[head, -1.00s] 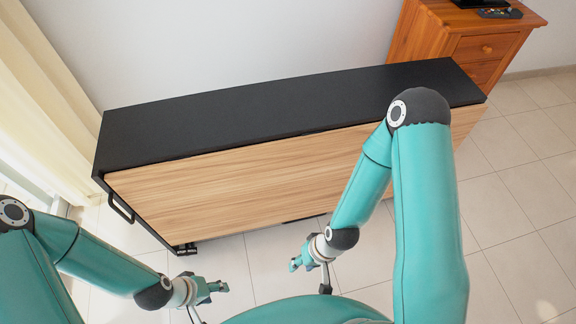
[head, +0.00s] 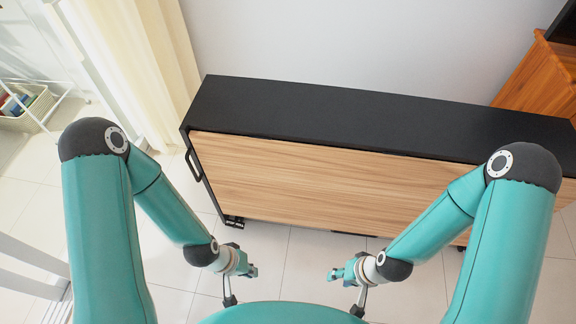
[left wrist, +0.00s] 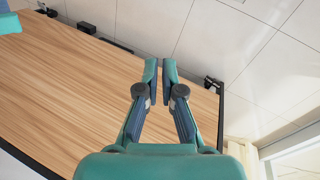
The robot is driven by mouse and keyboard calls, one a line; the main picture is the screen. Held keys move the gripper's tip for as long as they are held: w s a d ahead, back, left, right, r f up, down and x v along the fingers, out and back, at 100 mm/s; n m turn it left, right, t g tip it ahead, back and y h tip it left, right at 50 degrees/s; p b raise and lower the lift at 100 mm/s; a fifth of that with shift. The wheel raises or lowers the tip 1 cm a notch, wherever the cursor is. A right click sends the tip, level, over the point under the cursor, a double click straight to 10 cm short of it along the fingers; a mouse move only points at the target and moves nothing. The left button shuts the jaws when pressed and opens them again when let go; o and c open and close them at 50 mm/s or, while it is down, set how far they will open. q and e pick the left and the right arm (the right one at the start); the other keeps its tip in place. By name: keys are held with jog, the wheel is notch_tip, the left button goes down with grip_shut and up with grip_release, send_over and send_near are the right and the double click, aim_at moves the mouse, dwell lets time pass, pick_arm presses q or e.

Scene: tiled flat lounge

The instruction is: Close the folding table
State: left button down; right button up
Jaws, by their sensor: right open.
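The folding table has a black top (head: 300,108) and a light wood panel (head: 300,180) hanging steeply down its front. A black handle (head: 192,164) is on its left end. My left gripper (head: 247,271) is in front of the panel's lower left part, apart from it, with nothing held. In the left wrist view its fingers (left wrist: 160,70) have a narrow gap between their tips, with the wood panel (left wrist: 70,85) beyond. My right gripper (head: 337,274) is open and empty in front of the panel, to the right of the left gripper.
Black castors (head: 234,222) show under the table's left end. A wooden cabinet (head: 535,80) stands at the back right, and a curtain (head: 150,60) hangs at the left. A basket on a white rack (head: 30,110) is far left. The tiled floor (head: 310,255) before the table is clear.

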pick_arm(q)
jog(key=m, duration=0.2)
jog(key=m+t+y+b, duration=0.2)
jog(key=m+t+b, duration=1.6)
jog(key=b, duration=2.1)
send_near(247, 151)
jog(key=shift+m+g+y, duration=0.3)
jog(key=shift+m+y, duration=0.1)
jog(key=w, duration=0.1)
jog(key=w+b, duration=0.1)
jog(key=w, duration=0.3)
jog(key=shift+w+d+r, duration=0.25)
jog(key=shift+d, duration=0.1)
jog(key=shift+w+r+b, duration=0.15)
jog(key=shift+w+b, duration=0.15)
jog(key=shift+w, duration=0.5)
jog(key=shift+w+d, duration=0.1)
jog(key=shift+w, duration=0.05)
